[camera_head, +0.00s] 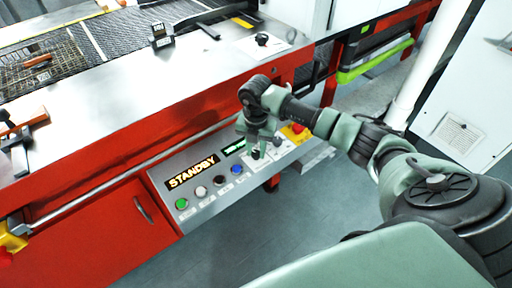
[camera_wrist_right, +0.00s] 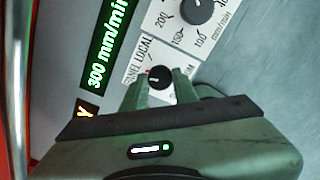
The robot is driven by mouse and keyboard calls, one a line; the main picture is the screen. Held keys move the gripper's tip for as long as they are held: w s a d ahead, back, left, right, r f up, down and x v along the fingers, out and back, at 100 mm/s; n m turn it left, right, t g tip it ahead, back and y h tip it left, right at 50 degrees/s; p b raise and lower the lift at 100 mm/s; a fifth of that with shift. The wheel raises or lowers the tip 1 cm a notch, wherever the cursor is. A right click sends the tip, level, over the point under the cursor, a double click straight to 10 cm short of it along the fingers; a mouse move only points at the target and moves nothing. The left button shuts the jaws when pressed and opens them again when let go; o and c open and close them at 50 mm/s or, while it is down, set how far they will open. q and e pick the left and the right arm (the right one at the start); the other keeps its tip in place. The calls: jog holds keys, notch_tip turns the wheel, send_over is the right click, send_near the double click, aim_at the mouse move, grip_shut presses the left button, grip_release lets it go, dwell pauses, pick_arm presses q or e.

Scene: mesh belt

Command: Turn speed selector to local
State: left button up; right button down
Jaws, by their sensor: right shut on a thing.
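The speed selector is a small black knob (camera_wrist_right: 159,77) on a white label plate in the right wrist view. The plate reads "...NEL LOCAL" along its upper left side; the rest is partly hidden by my fingers. A small red mark shows at the knob's left edge; I cannot tell which position it points to. My right gripper (camera_wrist_right: 160,88) has its fingers on both sides of this knob, shut on it. In the head view my right gripper (camera_head: 258,152) reaches down onto the control panel (camera_head: 215,200) and hides the selector. My left gripper is not in view.
A larger speed dial (camera_wrist_right: 197,10) marked 100, 150 and 200 lies beside the selector. A green display (camera_wrist_right: 108,45) reads "300 mm/min". The panel also has a "STANDBY" display (camera_head: 192,172), several buttons and a red emergency stop (camera_head: 298,128) on yellow close to my gripper.

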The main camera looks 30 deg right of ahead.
aim_at(256, 153)
jog(key=m+p, duration=0.2)
jog(key=m, duration=0.3)
jog(key=shift+r+m+p, duration=0.15)
jog(key=shift+m+p, duration=1.15)
jog(key=shift+m, duration=1.1)
jog(key=c, duration=1.1)
grip_release()
notch_tip(256, 153, up, 8)
jog(key=shift+f, duration=0.2)
